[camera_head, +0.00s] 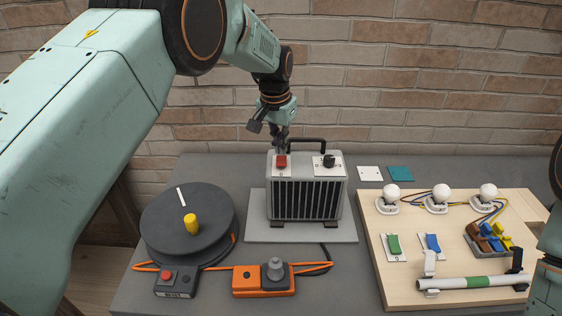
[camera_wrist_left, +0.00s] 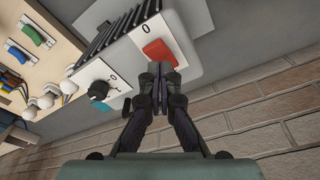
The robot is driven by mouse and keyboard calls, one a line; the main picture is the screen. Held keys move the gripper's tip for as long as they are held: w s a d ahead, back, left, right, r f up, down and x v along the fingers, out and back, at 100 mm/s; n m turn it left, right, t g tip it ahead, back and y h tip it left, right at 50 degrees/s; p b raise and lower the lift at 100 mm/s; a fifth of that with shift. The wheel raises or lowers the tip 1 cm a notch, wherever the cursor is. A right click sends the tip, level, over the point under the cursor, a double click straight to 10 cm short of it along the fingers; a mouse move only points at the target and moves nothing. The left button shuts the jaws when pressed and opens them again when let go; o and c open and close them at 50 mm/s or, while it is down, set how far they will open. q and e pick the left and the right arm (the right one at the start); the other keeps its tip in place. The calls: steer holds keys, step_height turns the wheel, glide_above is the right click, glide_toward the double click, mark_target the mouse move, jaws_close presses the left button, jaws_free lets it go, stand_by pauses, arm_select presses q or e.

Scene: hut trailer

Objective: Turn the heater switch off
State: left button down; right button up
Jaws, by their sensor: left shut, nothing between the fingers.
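The heater (camera_head: 310,195) is a grey box with a black front grille and a black top handle, standing on a light plate. Its red switch (camera_head: 281,161) sits on a white label at the top left; it also shows in the left wrist view (camera_wrist_left: 158,51). A black knob (camera_head: 329,161) sits at the top right, also in the left wrist view (camera_wrist_left: 98,90). My left gripper (camera_head: 280,146) is shut and empty, its fingertips at the back edge of the red switch. In the left wrist view the fingertips (camera_wrist_left: 160,75) reach the switch's edge; contact is unclear.
A cable reel (camera_head: 187,222) with a yellow knob stands left of the heater. An orange socket box (camera_head: 263,281) and a red-button box (camera_head: 176,281) lie in front. A wooden board (camera_head: 455,250) with bulbs and switches is at right. A brick wall (camera_head: 400,90) stands behind.

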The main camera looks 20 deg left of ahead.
arm_select(q)
steer(key=shift+s+d, duration=0.15)
steer(key=shift+f, duration=0.35)
steer(key=shift+f, duration=0.15)
stand_by(0.3)
steer(key=shift+f+b, duration=0.3)
steer(key=shift+f, duration=0.1)
